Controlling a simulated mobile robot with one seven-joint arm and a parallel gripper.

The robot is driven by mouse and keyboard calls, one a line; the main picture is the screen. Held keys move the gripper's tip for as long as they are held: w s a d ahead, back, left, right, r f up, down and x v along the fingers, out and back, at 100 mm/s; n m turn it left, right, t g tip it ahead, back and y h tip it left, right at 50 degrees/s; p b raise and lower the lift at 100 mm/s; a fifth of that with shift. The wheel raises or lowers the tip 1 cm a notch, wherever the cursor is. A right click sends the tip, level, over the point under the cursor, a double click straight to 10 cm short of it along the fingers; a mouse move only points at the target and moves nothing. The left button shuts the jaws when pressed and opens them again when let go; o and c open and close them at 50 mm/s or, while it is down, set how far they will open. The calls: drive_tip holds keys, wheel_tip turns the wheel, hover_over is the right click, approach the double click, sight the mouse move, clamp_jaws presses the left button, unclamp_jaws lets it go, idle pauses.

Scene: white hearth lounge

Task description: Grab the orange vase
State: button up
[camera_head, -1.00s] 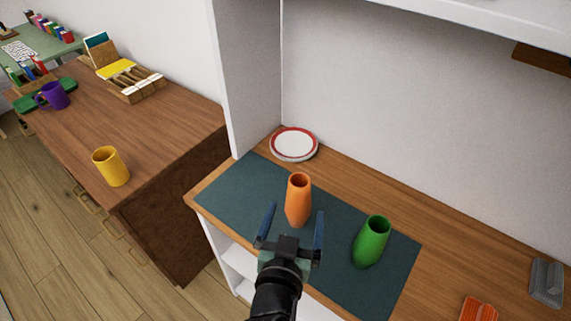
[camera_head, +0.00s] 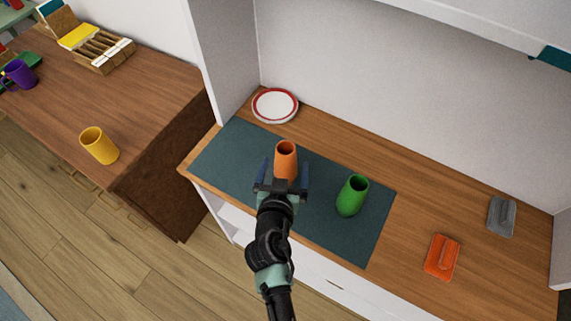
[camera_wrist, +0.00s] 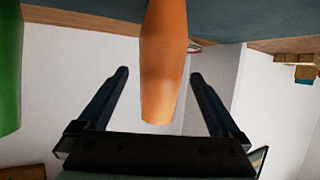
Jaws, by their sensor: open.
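The orange vase (camera_head: 286,158) stands upright on the dark teal mat (camera_head: 225,160) on the wooden counter. My gripper (camera_head: 286,172) is open and right at the vase, with one finger on each side of it in the head view. The wrist view is upside down and shows the orange vase (camera_wrist: 163,65) between my gripper's two open fingers (camera_wrist: 158,85), with a gap on both sides. The lower part of the vase is hidden behind my gripper in the head view.
A green vase (camera_head: 352,196) stands on the mat just right of my gripper. A red-rimmed plate (camera_head: 275,105) lies behind, by the white side panel. An orange object (camera_head: 442,257) and a grey one (camera_head: 501,215) lie at right. A yellow cup (camera_head: 99,145) stands on the left cabinet.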

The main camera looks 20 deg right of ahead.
drive_tip(key=shift+x, duration=2.9)
drive_tip(key=shift+a, duration=0.1)
clamp_jaws()
